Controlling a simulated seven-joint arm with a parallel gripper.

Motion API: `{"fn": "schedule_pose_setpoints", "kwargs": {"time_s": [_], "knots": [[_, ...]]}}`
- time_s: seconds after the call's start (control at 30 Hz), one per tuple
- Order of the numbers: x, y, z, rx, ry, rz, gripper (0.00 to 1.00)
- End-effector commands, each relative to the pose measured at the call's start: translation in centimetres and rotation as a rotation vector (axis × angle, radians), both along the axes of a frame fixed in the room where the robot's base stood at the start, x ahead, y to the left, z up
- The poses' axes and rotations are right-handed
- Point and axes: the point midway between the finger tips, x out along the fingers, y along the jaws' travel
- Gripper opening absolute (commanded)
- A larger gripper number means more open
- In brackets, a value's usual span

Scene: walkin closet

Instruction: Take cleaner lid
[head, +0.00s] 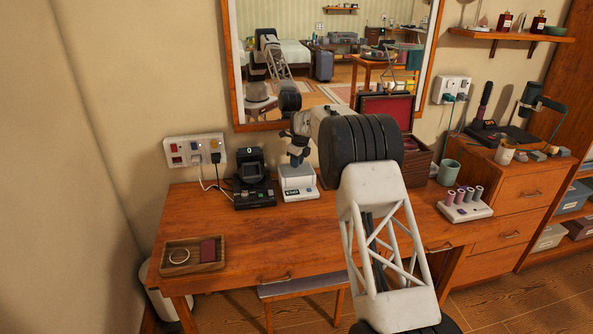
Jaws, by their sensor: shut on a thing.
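The cleaner (299,192) is a small white box with a dark front panel and stands on the wooden desk. Its pale lid (294,172) shows at the top of the box, partly hidden by my gripper. My gripper (296,161) is directly over the cleaner, pointing down, with its fingers shut on the lid at the top. The fingertips are small and dark, and the grip itself is hard to make out. I cannot tell whether the lid is seated or slightly raised.
A black watch stand (252,180) stands close left of the cleaner. A wooden tray (194,257) lies at the front left. An open jewellery box (388,107) is behind my arm. The mirror (330,110) hangs behind.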

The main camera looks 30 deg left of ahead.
Motion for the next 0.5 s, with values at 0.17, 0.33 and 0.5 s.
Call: {"fn": "schedule_pose_setpoints", "kwargs": {"time_s": [0.17,0.33,0.5], "knots": [[0.00,0.00,0.00,0.000,0.000,0.000,0.00],[0.01,0.00,0.18,0.000,0.000,0.000,0.00],[0.01,0.00,0.92,0.000,-0.001,0.000,0.00]]}}
